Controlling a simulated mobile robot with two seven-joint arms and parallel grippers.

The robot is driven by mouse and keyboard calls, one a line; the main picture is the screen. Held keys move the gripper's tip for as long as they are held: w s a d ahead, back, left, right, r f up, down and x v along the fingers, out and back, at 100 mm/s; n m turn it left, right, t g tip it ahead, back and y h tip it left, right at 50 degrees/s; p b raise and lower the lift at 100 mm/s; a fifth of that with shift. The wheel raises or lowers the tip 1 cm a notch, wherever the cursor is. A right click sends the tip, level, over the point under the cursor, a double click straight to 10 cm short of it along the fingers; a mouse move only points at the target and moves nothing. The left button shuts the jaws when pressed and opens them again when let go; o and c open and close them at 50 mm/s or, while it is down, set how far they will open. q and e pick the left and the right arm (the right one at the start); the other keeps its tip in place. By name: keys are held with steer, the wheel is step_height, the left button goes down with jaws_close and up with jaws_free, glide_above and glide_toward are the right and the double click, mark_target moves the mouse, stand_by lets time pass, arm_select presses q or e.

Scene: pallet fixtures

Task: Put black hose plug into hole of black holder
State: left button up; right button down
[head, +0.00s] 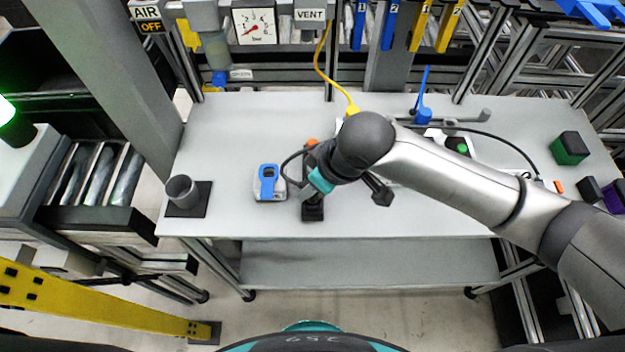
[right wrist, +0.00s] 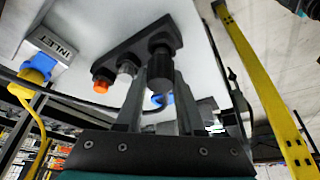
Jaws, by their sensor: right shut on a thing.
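The black holder (right wrist: 124,52) is a dark bar on the table with an orange-tipped fitting, a grey fitting and a black round end in a row. In the head view its near end (head: 313,213) shows below my right gripper (head: 314,196); my arm covers most of the rest. In the right wrist view my right gripper (right wrist: 158,92) is shut on the black hose plug (right wrist: 161,68), between its fingers. The plug lines up with the black end of the holder and seems to meet it; I cannot tell how deep it sits. My left gripper is not in view.
A grey device with a blue front (head: 268,184) lies left of the holder. A grey cup (head: 182,191) stands on a dark mat at the table's left edge. The left tabletop is mostly clear.

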steer(key=shift+f, duration=0.8)
steer(key=shift+c, duration=2.2)
jaws_free()
steer(key=shift+r, duration=0.1)
steer(key=p+v, duration=0.2)
steer(key=v, duration=1.3)
steer(key=shift+p, duration=0.3)
steer(key=shift+a, duration=0.1)
